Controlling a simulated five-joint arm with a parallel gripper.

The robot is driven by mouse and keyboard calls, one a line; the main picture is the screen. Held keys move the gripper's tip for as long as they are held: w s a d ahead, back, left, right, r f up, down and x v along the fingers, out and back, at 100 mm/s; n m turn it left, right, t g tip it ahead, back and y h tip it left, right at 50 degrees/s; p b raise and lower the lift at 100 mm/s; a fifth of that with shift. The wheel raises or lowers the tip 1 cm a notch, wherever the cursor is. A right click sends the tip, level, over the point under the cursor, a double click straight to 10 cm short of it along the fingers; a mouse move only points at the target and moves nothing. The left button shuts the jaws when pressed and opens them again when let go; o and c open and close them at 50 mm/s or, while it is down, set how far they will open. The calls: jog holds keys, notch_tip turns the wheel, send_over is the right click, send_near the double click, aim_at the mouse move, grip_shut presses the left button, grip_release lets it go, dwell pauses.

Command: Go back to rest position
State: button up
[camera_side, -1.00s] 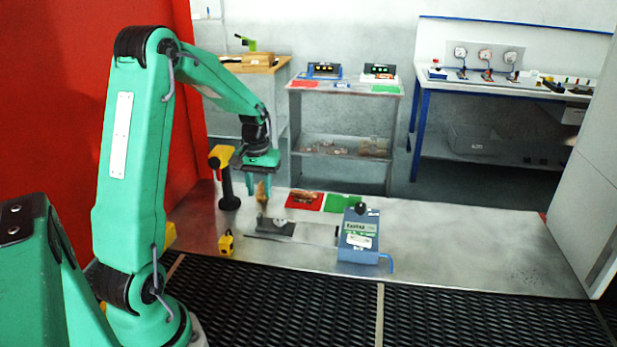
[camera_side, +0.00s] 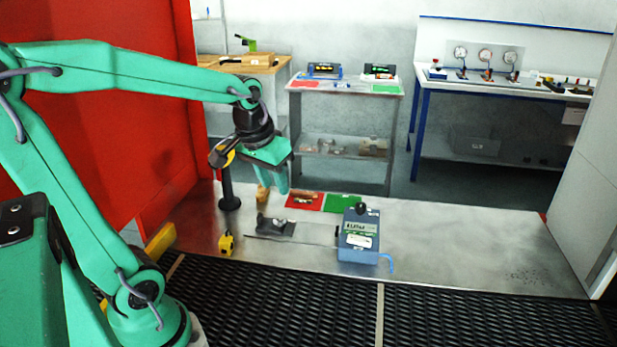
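My gripper (camera_side: 279,184) hangs at the end of my arm over the back left of the metal table (camera_side: 470,240), its green fingers pointing down. Its fingers overlap from this angle, so the gap between them is unclear. A small yellow-brown piece (camera_side: 263,193) stands on the table just below and left of the fingers and looks apart from them.
A black post (camera_side: 229,190) with a yellow top stands close left of my gripper. Red (camera_side: 304,200) and green (camera_side: 338,203) mats, a dark plate (camera_side: 275,229), a yellow block (camera_side: 227,243) and a blue device (camera_side: 358,238) are nearby. The table's right side is clear.

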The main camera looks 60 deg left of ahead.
jog(key=s+d+r+m+t, duration=0.2)
jog(key=s+d+m, duration=0.1)
jog(key=s+d, duration=0.4)
jog(key=shift+s+d+m+t+h, duration=0.3)
jog(key=shift+s+d+m+h, duration=0.1)
jog(key=shift+d, duration=0.1)
jog(key=shift+c, duration=0.2)
dwell(1.0)
